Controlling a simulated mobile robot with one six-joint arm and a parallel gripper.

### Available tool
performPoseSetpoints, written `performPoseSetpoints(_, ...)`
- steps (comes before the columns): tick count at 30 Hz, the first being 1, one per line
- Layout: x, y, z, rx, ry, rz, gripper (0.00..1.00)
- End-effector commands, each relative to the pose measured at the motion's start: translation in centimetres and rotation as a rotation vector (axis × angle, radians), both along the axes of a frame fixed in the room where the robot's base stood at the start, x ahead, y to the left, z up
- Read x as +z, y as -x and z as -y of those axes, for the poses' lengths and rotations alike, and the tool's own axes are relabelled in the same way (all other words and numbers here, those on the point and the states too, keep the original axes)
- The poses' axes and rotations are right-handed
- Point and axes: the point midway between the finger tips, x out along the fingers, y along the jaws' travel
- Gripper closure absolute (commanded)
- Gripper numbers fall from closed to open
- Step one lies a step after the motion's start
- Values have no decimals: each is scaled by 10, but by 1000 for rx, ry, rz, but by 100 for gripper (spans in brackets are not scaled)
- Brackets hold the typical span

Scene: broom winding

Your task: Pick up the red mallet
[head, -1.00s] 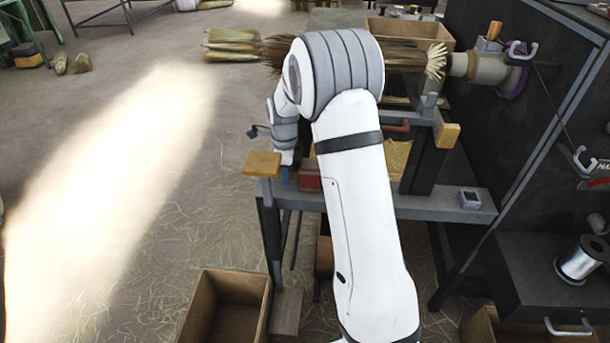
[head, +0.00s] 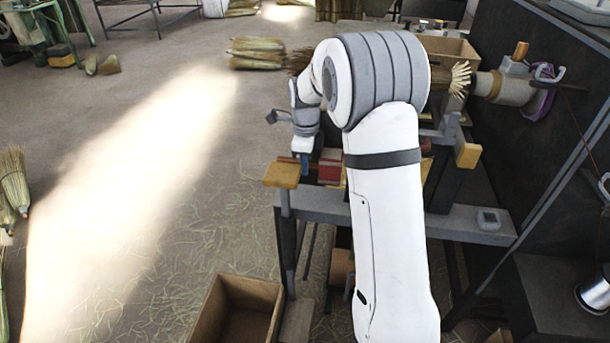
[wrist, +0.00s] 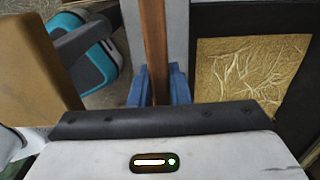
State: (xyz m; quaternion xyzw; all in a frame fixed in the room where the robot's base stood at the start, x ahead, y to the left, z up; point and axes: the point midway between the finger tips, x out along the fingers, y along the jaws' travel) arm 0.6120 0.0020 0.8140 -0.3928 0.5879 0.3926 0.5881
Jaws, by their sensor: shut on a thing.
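The red mallet's head (head: 330,168) shows in the head view just left of my white arm link, close to the bench's near left corner. My gripper (head: 304,164) is beside it, with a blue finger pointing down. In the wrist view, the blue jaws of my gripper (wrist: 158,90) are shut on the mallet's brown wooden handle (wrist: 154,45), one on each side of it. The handle runs up out of the top of that view. The mallet's head is not clearly seen there, and my arm hides part of the bench in the head view.
The bench's yellow block (head: 281,175) is close left of my gripper. A small metal box (head: 488,220) sits on the bench frame (head: 450,225). A wooden crate (head: 240,310) stands on the floor below. A teal item (wrist: 100,55) lies lower, upper left in the wrist view.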

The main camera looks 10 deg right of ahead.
Motion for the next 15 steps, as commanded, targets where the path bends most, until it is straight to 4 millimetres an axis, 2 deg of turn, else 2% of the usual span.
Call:
performPoseSetpoints(1, 17, -1, 0, 0, 0, 5, 100)
performPoseSetpoints(9, 84, -1, 0, 0, 0, 4, 100)
performPoseSetpoints(13, 110, 0, 0, 0, 1, 4, 100)
performPoseSetpoints(15, 104, 17, -7, 1, 0, -1, 100)
